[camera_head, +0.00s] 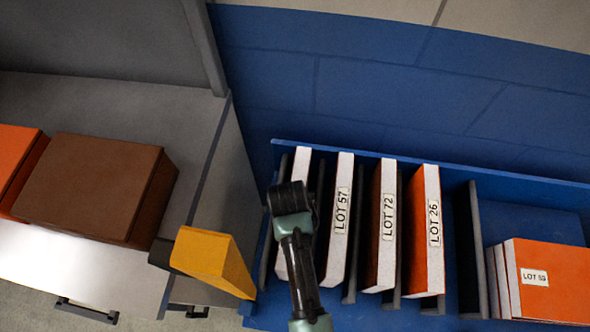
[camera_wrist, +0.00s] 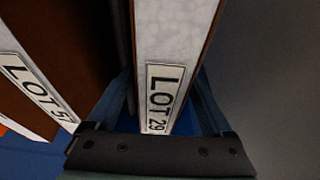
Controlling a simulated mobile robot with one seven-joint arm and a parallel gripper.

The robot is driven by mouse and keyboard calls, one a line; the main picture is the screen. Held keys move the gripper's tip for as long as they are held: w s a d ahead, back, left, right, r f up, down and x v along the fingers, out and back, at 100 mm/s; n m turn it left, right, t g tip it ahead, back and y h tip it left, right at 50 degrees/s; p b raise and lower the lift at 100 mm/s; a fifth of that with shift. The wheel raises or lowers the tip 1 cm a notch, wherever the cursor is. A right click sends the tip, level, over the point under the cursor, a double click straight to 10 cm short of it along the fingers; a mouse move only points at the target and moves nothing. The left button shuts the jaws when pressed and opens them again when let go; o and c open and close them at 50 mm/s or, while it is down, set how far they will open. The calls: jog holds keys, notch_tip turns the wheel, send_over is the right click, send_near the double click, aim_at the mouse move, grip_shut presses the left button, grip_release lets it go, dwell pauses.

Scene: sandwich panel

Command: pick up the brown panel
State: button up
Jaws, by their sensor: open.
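Several white-edged panels stand upright in the blue rack. The LOT 29 panel (camera_wrist: 174,45) has a brown face showing along its right edge in the wrist view. In the head view this leftmost panel (camera_head: 301,165) is partly hidden by my arm. My gripper (camera_head: 291,197) is over it. In the wrist view my gripper (camera_wrist: 160,105) is open, with one finger on each side of the LOT 29 panel; contact cannot be told. The LOT 57 panel (camera_head: 337,230) and the LOT 72 panel (camera_head: 381,250) also show brown sides. Which one the task means is unclear.
More orange panels (camera_head: 555,275) are at far right. A brown block (camera_head: 95,185) and an orange block (camera_head: 15,160) sit on the left counter. A yellow block (camera_head: 213,262) is left of the rack.

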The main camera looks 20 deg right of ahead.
jog(key=shift+x, duration=0.95)
grip_shut()
